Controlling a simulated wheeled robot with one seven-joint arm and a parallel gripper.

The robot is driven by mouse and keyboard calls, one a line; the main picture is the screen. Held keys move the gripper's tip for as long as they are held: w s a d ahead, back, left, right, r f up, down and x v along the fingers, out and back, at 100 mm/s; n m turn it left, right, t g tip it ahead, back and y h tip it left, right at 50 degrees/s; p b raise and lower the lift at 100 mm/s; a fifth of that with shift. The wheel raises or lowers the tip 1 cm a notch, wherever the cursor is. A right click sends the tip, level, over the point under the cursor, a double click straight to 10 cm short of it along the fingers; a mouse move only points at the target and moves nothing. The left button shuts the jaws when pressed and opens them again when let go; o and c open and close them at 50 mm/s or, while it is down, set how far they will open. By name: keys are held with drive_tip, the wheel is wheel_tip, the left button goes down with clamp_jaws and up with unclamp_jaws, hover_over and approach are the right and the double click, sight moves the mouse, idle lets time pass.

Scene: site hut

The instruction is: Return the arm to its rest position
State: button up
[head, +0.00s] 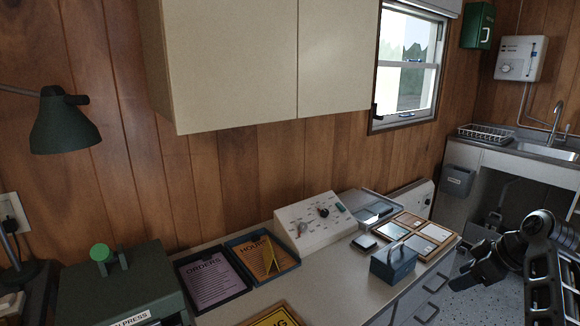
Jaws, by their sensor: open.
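My gripper (461,274) is at the lower right of the head view, dark and open, with its fingers pointing left. It hangs in the air to the right of the counter's front edge, above the speckled floor. No object shows between the fingers. My arm folds up at the right edge of the picture, and part of it is cut off by the frame.
The counter (222,297) carries a blue-grey box with a handle (393,265), a sloped control panel (316,222), and trays with papers (211,280). Wall cupboards (262,65) hang above. A sink (548,149) stands at the back right. Floor (451,307) is open beside the drawers.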

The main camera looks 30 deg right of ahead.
drive_tip(key=a+f+m+h, duration=0.2)
drive_tip(key=a+f, duration=0.9)
drive_tip(key=a, duration=0.3)
drive_tip(key=s+a+f+t+h, duration=0.15)
drive_tip(key=s+a, duration=0.35)
drive_tip(key=a, duration=0.7)
drive_tip(key=s+a+r+t+y, duration=0.3)
drive_tip(key=s+a+r+t, duration=0.4)
drive_tip(key=s+a+r, duration=0.9)
drive_tip(key=s+r, duration=0.2)
drive_tip(key=s, duration=0.2)
drive_tip(key=shift+r, duration=0.2)
